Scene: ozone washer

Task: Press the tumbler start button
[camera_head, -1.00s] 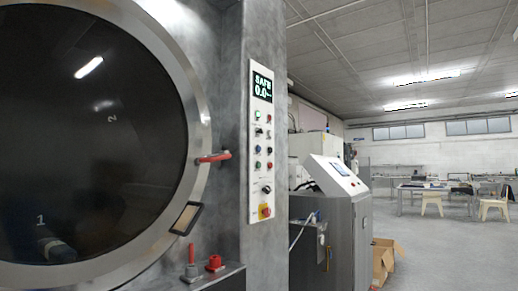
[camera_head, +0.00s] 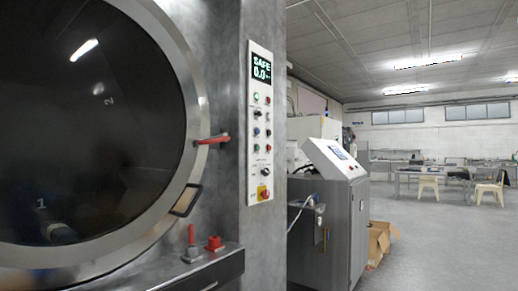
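A tall white control panel (camera_head: 260,150) is set in the grey machine front, right of the big round door (camera_head: 90,130). Its top display (camera_head: 262,70) reads "SAFE 0.0". Below are several small buttons and knobs in two columns, with a green one (camera_head: 257,99) at upper left. The labels are too small to read, so I cannot tell which button is the tumbler start. My gripper is not in view.
A red door handle (camera_head: 212,139) sticks out left of the panel. A ledge (camera_head: 200,268) with two red fittings (camera_head: 213,243) juts out below. A grey cabinet (camera_head: 335,215) and a cardboard box (camera_head: 380,242) stand to the right; floor is open beyond.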

